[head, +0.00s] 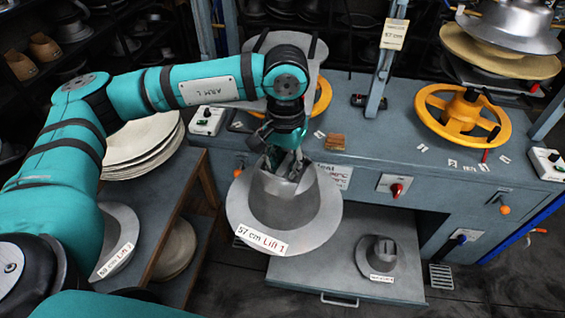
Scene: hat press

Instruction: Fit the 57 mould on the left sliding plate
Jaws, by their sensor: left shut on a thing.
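The 57 mould (268,226) is a silver hat-shaped form with a wide flat brim and a tag reading "57 cm Lift 1". My left gripper (290,172) is shut on its crown from above and holds it in front of the bench, above the pulled-out tray. The gripper's fingertips are partly hidden at the crown. A grey plate (310,82), which looks like the left sliding plate, shows behind my left arm at the left press, above a yellow handwheel (322,94). My arm hides much of both. My right gripper is out of view.
A "57 cm" tag (395,33) hangs on an upright. The right press has a yellow handwheel (465,115) below stacked metal forms. The pulled-out tray (340,298) holds a small mould (380,256). A side table (170,187) at left carries pale discs and another mould (118,232).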

